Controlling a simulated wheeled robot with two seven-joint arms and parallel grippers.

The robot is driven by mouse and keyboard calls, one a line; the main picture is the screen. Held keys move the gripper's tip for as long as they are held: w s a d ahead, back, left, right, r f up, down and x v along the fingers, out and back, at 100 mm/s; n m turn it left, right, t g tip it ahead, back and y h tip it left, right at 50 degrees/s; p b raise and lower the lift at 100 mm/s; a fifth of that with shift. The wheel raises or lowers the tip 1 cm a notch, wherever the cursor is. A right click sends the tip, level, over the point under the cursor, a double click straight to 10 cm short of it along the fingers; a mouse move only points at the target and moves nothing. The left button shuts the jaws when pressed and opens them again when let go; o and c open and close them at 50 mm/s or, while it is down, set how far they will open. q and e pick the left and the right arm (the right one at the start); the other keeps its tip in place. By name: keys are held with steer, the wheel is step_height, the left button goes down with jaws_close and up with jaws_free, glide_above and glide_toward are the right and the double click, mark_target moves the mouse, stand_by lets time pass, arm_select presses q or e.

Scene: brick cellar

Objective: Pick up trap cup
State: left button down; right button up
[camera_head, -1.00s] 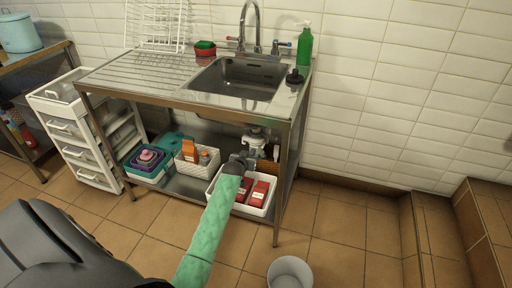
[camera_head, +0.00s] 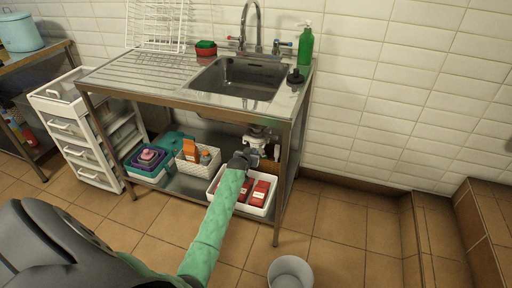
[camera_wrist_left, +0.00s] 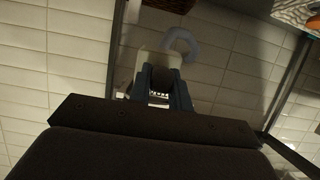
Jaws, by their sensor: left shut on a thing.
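The white drain trap (camera_head: 268,148) hangs under the sink, partly hidden behind my left gripper (camera_head: 252,158). In the left wrist view, the two bluish fingers of the left gripper (camera_wrist_left: 164,92) are shut on the rounded trap cup (camera_wrist_left: 161,76), which looks dark in shadow. A whitish part and a curved pale pipe (camera_wrist_left: 183,44) show just beyond it. Where the cup meets the trap is hard to make out. My right gripper is not in view.
A white tray (camera_head: 268,210) with red boxes and a white basket (camera_head: 185,168) stand on the shelf below the sink. The metal table leg (camera_head: 280,190) is just right of the gripper. A grey bucket (camera_head: 290,272) stands on the floor.

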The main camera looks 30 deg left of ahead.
arm_select(q)
steer(key=shift+r, duration=0.1)
